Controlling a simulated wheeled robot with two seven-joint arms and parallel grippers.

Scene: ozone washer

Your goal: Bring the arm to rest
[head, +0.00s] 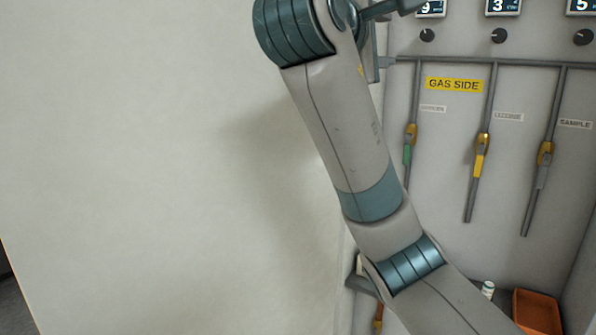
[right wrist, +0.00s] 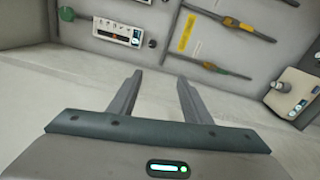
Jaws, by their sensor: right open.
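My right arm (head: 345,130) rises from the bottom right of the head view, bends at a teal joint, and reaches up to the top edge. Its end, with a dark part of the gripper, is partly cut off at the top, in front of the panel. In the right wrist view, my right gripper (right wrist: 156,84) is open, its two grey fingers apart with nothing between them. The fingers point toward the wall panel. My left gripper is in neither view.
A grey panel with a yellow "GAS SIDE" label (head: 454,85), knobs, displays and several valved pipes stands at right. A green valve handle (head: 407,154) is close beside my arm. An orange bin (head: 537,312) sits lower right. A pale wall (head: 130,150) fills the left.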

